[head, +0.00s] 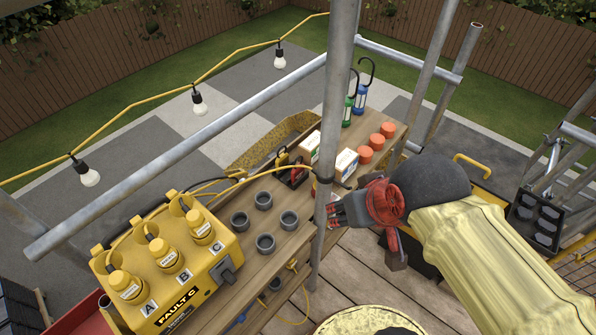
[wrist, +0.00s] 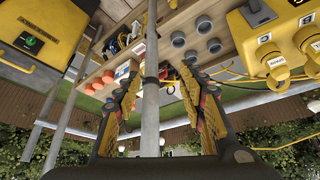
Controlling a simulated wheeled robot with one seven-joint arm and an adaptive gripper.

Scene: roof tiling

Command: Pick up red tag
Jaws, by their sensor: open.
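A small red and black piece (head: 297,174) stands among items on the wooden shelf in the head view, left of the white boxes. It may be the red tag, but it is too small to tell. My gripper (head: 334,211) is just right of the upright grey pole, over the shelf's near edge, apart from that piece. In the wrist view my gripper (wrist: 160,80) has its two fingers spread, with nothing held. The pole shows between the fingers there.
The upright scaffold pole (head: 337,90) stands close beside my gripper. The shelf holds grey cups (head: 265,243), orange-capped items (head: 377,142) and white boxes (head: 346,163). A yellow box (head: 190,275) marked FAULT C stands left. A grey rail (head: 180,155) crosses behind.

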